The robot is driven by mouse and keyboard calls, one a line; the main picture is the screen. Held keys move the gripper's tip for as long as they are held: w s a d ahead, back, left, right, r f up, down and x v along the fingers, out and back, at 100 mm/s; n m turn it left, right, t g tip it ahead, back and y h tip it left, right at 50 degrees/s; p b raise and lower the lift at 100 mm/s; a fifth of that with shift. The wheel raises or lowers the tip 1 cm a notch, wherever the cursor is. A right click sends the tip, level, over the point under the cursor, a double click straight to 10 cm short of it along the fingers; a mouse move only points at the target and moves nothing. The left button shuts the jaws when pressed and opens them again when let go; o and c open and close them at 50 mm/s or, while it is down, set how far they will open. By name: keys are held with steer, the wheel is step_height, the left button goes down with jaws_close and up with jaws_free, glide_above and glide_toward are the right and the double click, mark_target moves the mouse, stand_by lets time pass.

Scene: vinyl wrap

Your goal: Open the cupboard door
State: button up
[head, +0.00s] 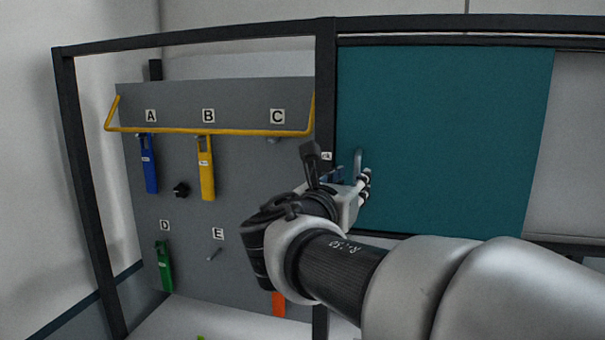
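The cupboard door is a flat teal panel (450,140) in the right part of the head view, set in a dark frame. A grey upright handle (358,160) stands out near its left edge. My gripper (362,186) is at the lower part of this handle, seen from behind. My wrist and the gripper's body hide most of the fingers. I cannot tell whether they touch the handle or how far apart they are.
Left of the dark post (325,100), the bay shows a grey board (235,170) with labelled pegs and blue, yellow, green and orange tools. A yellow rail (180,130) juts out before it. A pale panel (580,145) is right of the door.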

mark_target(355, 178)
steer(key=shift+x, duration=2.25)
jaws_close()
